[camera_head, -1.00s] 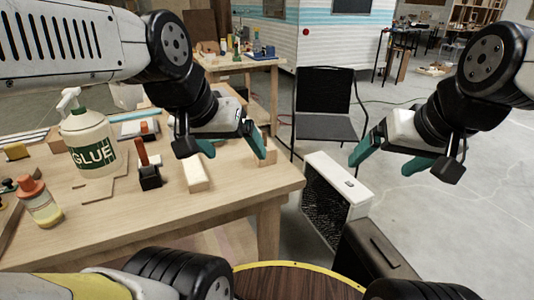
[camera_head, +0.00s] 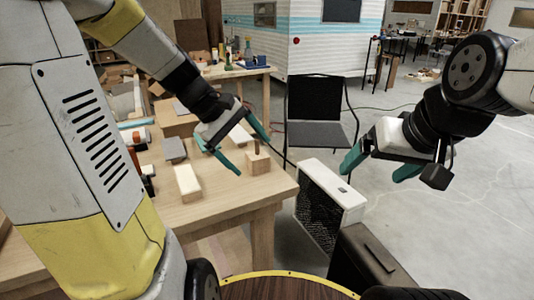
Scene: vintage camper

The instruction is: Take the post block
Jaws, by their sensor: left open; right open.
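The post block (camera_head: 259,166), a small pale wooden block with a short brown post on top, stands upright near the right end of the wooden workbench (camera_head: 222,207). My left gripper (camera_head: 254,157) is open, its teal fingers pointing towards the block. One finger is left of the block and the other is behind its post in the picture; I cannot tell whether either touches. My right gripper (camera_head: 372,174) is open and empty, over the floor to the right of the bench.
A pale wooden bar (camera_head: 187,183) lies left of the block, with a grey sanding block (camera_head: 174,150) behind it. A white heater-like box (camera_head: 331,190) and a dark case (camera_head: 372,258) stand right of the bench. A black chair (camera_head: 317,115) is behind. Floor at right is clear.

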